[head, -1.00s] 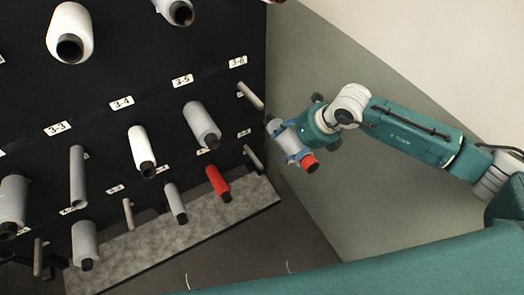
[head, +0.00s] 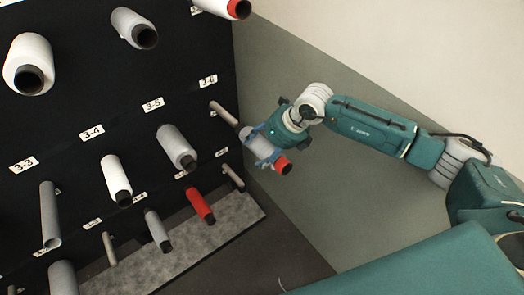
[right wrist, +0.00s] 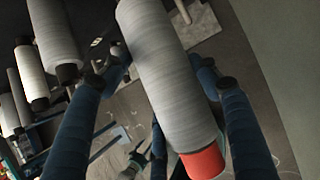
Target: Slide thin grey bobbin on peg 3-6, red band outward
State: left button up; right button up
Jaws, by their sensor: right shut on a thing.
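The grey bobbin (head: 258,147) is held by my right gripper (head: 262,149), whose blue fingers close around its middle. Its red band (head: 283,165) faces away from the rack, toward the lower right. Peg 3-6 (head: 222,113) is the bare peg below the 3-6 label (head: 208,81). The bobbin's far end appears beside the peg's tip and roughly in line with it; I cannot tell whether the tip is inside. In the right wrist view the bobbin (right wrist: 165,70) lies between the two fingers, red end (right wrist: 203,162) at the bottom.
A grey bobbin (head: 177,147) sits on the neighbouring peg, below label 3-5 (head: 153,104). Below are a red bobbin (head: 201,205) and a bare peg (head: 232,177). A grey wall (head: 330,190) stands right of the rack. Space around my right arm is free.

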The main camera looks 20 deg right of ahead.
aim_at(258, 142)
dwell(0.4)
jog(key=shift+w+a, duration=0.1)
jog(key=shift+w, duration=0.1)
jog(key=shift+w+a+f+b, duration=0.1)
jog(key=shift+w+a+b, duration=0.1)
jog(key=shift+w+b, duration=0.4)
jog(key=shift+w+a, duration=0.15)
jog(key=shift+w, duration=0.1)
jog(key=shift+f+b, duration=0.1)
jog(key=shift+b, duration=0.2)
jog(key=shift+w+a+f+b, duration=0.1)
jog(key=shift+w+b, duration=0.25)
jog(key=shift+w, duration=0.05)
jog(key=shift+w+a+f+b, duration=0.1)
jog(key=shift+w+a+b, duration=0.15)
jog(key=shift+w+b, duration=0.3)
jog(key=shift+w+a+f+b, duration=0.1)
jog(key=shift+w+a+b, duration=0.2)
jog(key=shift+w, duration=0.4)
jog(key=shift+w+a+b, duration=0.15)
jog(key=shift+w+b, duration=0.35)
jog(key=shift+w, duration=0.15)
